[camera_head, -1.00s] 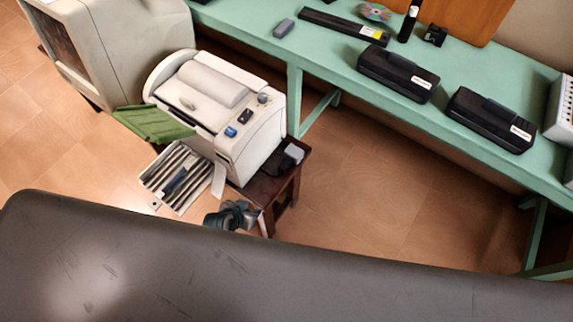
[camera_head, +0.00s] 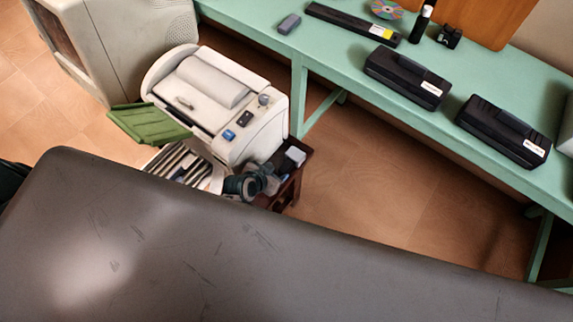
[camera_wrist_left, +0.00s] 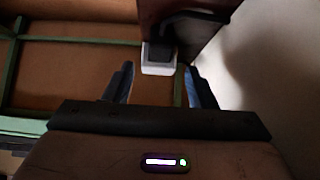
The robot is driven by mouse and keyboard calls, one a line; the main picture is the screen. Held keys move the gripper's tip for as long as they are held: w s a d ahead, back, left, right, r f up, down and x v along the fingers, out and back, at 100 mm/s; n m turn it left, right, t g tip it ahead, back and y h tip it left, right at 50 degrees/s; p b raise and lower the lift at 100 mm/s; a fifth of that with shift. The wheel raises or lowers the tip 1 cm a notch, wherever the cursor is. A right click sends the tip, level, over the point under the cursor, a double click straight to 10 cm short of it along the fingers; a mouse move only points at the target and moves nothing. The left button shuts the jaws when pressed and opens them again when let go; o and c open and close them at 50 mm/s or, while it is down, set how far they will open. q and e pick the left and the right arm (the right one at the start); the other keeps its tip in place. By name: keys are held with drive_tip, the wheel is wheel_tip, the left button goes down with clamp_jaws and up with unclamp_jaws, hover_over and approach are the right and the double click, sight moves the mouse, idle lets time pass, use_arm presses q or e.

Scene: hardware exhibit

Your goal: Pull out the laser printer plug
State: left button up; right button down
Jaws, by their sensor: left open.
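The laser printer (camera_head: 215,100) is a cream machine with a green tray, standing on a small dark wooden stand. The plug is a pale block (camera_head: 294,155) at the stand's right side, next to a dark socket part. In the left wrist view the white plug (camera_wrist_left: 158,68) shows below a dark holder, ahead of and between the fingers. My left gripper (camera_head: 270,178) is close in front of the plug. In the left wrist view the gripper (camera_wrist_left: 158,76) is open, its fingers apart on either side with nothing between them gripped. My right gripper is out of view.
A green table (camera_head: 340,85) with black cases (camera_head: 405,77) runs along the back right. A large old monitor (camera_head: 120,40) stands at the left. A grey slotted tray (camera_head: 178,163) lies below the printer. The floor (camera_head: 380,190) right of the stand is clear.

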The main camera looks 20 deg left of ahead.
sight(285, 167)
use_arm(q)
drive_tip(key=x, duration=0.7)
drive_tip(key=shift+w+f, duration=0.25)
drive_tip(key=shift+w, duration=0.05)
